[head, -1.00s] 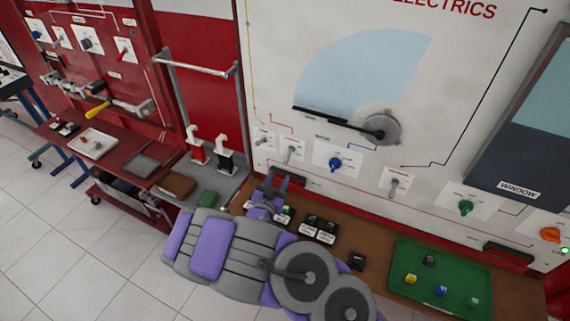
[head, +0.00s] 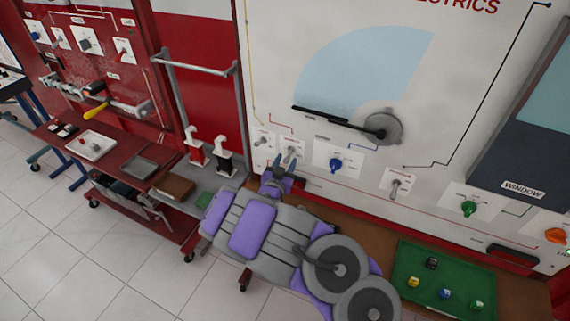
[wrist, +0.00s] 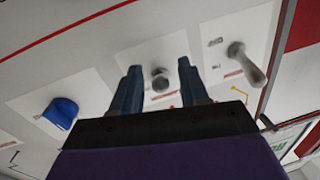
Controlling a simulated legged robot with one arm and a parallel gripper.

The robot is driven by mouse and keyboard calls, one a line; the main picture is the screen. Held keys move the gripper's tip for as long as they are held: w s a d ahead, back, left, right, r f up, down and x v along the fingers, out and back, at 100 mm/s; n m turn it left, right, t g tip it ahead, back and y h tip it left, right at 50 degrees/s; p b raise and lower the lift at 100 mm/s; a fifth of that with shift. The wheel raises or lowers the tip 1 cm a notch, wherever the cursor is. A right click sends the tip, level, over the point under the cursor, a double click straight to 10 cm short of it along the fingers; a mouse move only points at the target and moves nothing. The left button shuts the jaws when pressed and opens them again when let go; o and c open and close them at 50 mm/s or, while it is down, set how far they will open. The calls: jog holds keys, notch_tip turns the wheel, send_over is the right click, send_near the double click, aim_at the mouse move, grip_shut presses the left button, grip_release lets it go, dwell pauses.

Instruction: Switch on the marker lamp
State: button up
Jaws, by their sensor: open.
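The white electrics board carries a row of controls; their labels are too small to read, so I cannot tell which is the marker lamp's. Two grey toggle levers sit at its left: an outer one (head: 262,141) and an inner one (head: 291,155). My gripper (head: 281,163) is open and empty just below the inner lever. In the wrist view my gripper (wrist: 158,72) has its fingers either side of the inner lever (wrist: 160,82), seen nearly end-on; contact is not visible. The outer lever (wrist: 246,64) is to the right there, a blue knob (wrist: 61,112) to the left.
Right along the board are the blue knob (head: 336,165), another grey lever (head: 397,186), a green knob (head: 469,208) and an orange knob (head: 556,235). A green tray (head: 405,262) with small blocks lies on the bench below. A red cart (head: 120,172) stands left.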

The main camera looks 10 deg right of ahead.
jog(key=shift+c, duration=0.2)
grip_shut()
